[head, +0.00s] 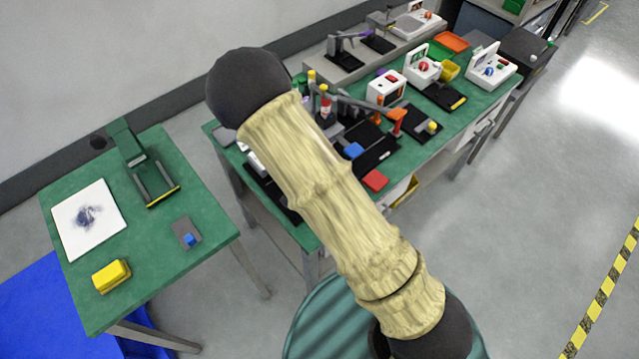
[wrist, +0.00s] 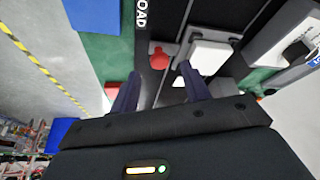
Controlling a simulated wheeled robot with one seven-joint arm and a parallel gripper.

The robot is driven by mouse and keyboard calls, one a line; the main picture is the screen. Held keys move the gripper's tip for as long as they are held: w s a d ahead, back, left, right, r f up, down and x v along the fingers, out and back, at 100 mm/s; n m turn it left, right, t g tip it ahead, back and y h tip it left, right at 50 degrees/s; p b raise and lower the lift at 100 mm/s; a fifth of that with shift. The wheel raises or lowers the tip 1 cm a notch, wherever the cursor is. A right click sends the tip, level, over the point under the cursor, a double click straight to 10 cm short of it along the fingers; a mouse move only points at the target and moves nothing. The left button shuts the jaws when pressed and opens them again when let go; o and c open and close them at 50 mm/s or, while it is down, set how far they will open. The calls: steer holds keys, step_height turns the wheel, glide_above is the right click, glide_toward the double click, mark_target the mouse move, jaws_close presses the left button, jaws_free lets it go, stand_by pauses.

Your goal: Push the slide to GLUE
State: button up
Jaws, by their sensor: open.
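My gripper (wrist: 162,88) is open in the wrist view, its two dark fingers apart with nothing held between them. Just beyond the fingertips is a red knob (wrist: 158,57) on a dark fixture, beside a white block (wrist: 211,56). I cannot read a GLUE mark in either view, and I cannot tell for certain which part is the slide. In the head view my arm covers part of the bench, and my gripper does not show.
The long green bench (head: 470,125) holds several fixtures, including a black one with a blue block (head: 353,150), a red block (head: 375,181) and an orange clamp (head: 397,121). A smaller green table (head: 150,245) stands left.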

steer(key=shift+x, duration=1.6)
steer(key=shift+c, duration=0.2)
